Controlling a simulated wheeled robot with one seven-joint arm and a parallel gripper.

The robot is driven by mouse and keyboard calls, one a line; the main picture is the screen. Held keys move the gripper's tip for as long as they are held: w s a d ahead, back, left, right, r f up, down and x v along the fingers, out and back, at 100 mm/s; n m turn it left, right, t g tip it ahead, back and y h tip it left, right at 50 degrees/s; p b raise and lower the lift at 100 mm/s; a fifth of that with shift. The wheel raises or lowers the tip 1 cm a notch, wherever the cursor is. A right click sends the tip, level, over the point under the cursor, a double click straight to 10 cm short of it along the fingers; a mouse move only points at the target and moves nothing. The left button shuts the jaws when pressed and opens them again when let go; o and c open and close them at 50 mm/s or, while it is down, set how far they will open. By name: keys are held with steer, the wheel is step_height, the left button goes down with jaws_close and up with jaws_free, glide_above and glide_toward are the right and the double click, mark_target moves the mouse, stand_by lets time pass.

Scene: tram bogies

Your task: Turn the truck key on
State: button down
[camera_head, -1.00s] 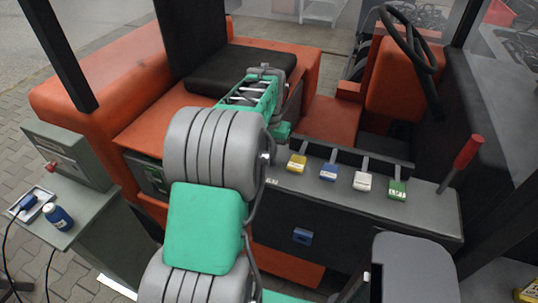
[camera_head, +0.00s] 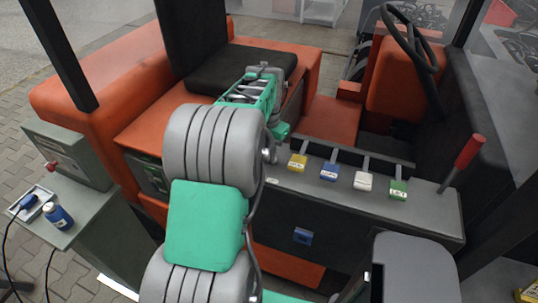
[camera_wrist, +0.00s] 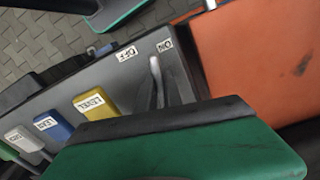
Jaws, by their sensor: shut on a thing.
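The key switch spot is at the end of the dark control panel, by the white OFF label (camera_wrist: 127,54) and ON label (camera_wrist: 165,46) in the wrist view. My gripper (camera_wrist: 158,82) reaches down there, its narrow grey tip beside the two labels, below them in the picture. It is shut on the truck key, but the key is mostly hidden, and I cannot tell its turn angle. A green housing with a dark edge covers the lower part of the wrist view. In the head view my arm hides the key and the fingertips.
Yellow (camera_head: 298,163), blue (camera_head: 329,172), white (camera_head: 362,181) and green (camera_head: 398,190) levers stand along the panel. A red-handled lever (camera_head: 466,152) is at its right end. The black seat (camera_head: 235,72) and orange bodywork (camera_head: 90,80) lie behind. A grey side table (camera_head: 90,212) is at left.

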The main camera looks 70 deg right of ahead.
steer(key=m, duration=0.4)
steer(key=shift+w+d+m, duration=0.25)
steer(key=shift+w+m, duration=0.05)
steer(key=shift+w, duration=0.1)
steer(key=shift+w+d+m, duration=0.15)
steer(key=shift+d+m, duration=0.05)
steer(key=shift+m, duration=1.05)
steer(key=shift+w+d+m, duration=0.15)
steer(key=shift+d+m, duration=0.05)
steer(key=shift+m, duration=1.05)
steer(key=c, duration=1.5)
jaws_free()
step_height(320, 180, up, 8)
steer(key=shift+f+b, duration=0.1)
steer(key=shift+b, duration=0.7)
